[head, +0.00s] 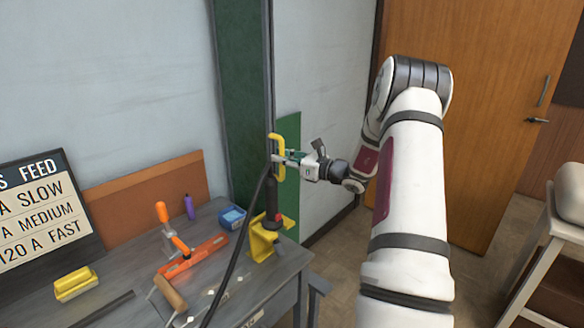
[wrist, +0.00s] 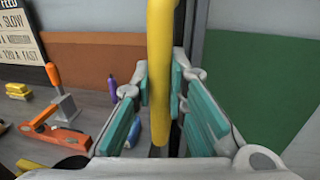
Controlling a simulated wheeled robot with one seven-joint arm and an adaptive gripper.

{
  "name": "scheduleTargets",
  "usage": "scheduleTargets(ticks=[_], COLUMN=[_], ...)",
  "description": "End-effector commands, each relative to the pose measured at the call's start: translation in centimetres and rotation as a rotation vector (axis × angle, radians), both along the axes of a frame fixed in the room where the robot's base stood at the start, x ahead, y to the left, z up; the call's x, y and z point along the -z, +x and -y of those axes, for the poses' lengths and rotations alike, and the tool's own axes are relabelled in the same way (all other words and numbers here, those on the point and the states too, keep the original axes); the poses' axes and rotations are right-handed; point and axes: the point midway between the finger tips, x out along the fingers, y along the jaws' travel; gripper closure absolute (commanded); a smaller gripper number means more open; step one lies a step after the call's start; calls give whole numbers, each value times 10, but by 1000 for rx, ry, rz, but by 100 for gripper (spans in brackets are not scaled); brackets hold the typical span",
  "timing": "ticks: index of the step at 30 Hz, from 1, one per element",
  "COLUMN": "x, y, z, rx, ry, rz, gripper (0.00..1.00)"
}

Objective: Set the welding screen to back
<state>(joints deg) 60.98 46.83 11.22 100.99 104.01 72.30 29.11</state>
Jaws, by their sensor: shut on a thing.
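My gripper (head: 284,158) is shut on a yellow upright handle (head: 281,140) near the far right end of the workbench. In the wrist view the handle (wrist: 161,50) runs vertically between the teal-padded fingers (wrist: 161,98). A green panel, seemingly the welding screen (head: 291,125), stands just behind and right of the handle; it shows large at the right in the wrist view (wrist: 262,85). A tall dark green strip (head: 240,90) rises left of the handle; I cannot tell whether it belongs to the screen. The handle's attachment is partly hidden by my gripper.
A wooden door (head: 470,110) and a stool (head: 545,235) are at right.

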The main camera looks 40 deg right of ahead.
Motion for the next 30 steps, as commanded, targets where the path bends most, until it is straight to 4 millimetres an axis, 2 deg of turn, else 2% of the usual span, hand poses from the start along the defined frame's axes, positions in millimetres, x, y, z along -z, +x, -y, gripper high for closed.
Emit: scheduleTargets(ticks=[4,14,15,17,26,30], x=[2,1,1,1,1,0], y=[7,9,9,9,7,-2], z=[-1,-1,-2,-2,-1,3], rx=[0,0,0,0,0,3], ry=[0,0,-1,-1,-1,-1], rz=[-4,-3,-2,-2,-2,-2], gripper=[100,100,77,65,65,65])
